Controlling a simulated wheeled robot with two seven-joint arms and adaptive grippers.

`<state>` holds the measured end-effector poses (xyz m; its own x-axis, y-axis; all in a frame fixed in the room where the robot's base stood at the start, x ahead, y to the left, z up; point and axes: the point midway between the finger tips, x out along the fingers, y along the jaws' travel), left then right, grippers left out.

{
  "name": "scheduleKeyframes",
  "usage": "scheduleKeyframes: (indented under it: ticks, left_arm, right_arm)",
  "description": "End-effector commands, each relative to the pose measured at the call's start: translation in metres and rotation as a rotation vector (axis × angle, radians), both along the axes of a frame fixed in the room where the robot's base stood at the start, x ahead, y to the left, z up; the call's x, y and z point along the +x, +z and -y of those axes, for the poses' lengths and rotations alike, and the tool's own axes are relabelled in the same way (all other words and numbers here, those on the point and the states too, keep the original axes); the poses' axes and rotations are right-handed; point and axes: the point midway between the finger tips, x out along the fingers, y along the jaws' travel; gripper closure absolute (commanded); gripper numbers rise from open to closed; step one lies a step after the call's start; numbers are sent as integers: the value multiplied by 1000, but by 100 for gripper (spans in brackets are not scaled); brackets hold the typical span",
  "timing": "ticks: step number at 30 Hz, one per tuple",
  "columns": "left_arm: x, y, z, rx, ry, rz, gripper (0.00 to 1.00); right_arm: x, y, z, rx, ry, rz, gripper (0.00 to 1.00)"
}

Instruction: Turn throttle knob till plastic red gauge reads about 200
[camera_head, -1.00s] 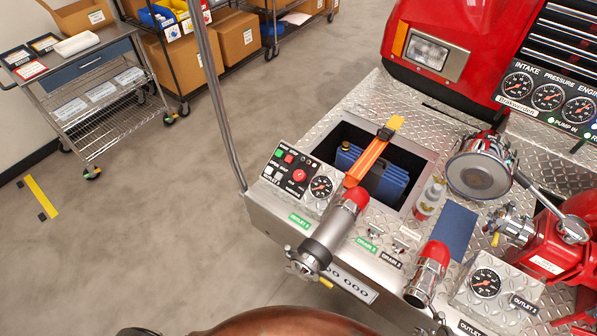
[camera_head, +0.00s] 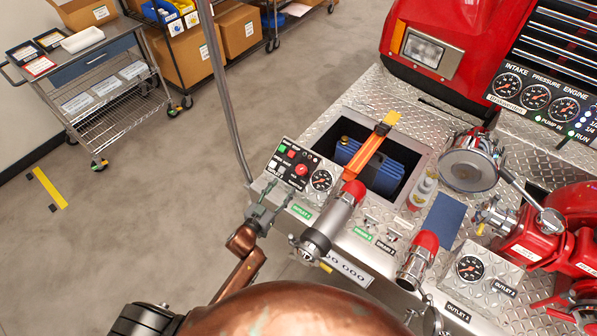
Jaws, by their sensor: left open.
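A black control panel (camera_head: 291,165) sits on the near left corner of the metal deck. It carries a round red knob (camera_head: 302,170), small green, red and white buttons, and a round dial gauge (camera_head: 321,181) at its right end. The dial reading is too small to tell. Which knob is the throttle I cannot read. My left gripper (camera_head: 278,198) is open, just in front of the panel's near edge, fingers pointing up towards it. It appears empty and apart from the knob. My right gripper is not in view.
A capped outlet pipe (camera_head: 335,218) juts out right of my left gripper. A grey pole (camera_head: 222,95) rises left of the panel. A recess holds a blue case (camera_head: 384,170) under an orange strap (camera_head: 366,155). More gauges (camera_head: 535,96) stand at the upper right.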

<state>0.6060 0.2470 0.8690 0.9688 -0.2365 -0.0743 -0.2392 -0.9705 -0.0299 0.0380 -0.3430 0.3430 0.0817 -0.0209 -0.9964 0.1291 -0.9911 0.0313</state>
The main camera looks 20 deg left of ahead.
Motion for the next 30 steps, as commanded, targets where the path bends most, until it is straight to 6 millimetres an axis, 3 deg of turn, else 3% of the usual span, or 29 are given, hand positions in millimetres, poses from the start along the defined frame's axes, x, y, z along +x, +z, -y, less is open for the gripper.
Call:
scheduleKeyframes:
  ticks: [5,21,30]
  left_arm:
    - [10,18,20,-21,-70,69,52]
    - [77,18,42,-22,-73,72,52]
    - [82,18,44,-22,-72,71,52]
  right_arm:
    - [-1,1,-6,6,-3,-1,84]
    - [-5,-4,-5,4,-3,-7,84]
    - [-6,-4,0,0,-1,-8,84]
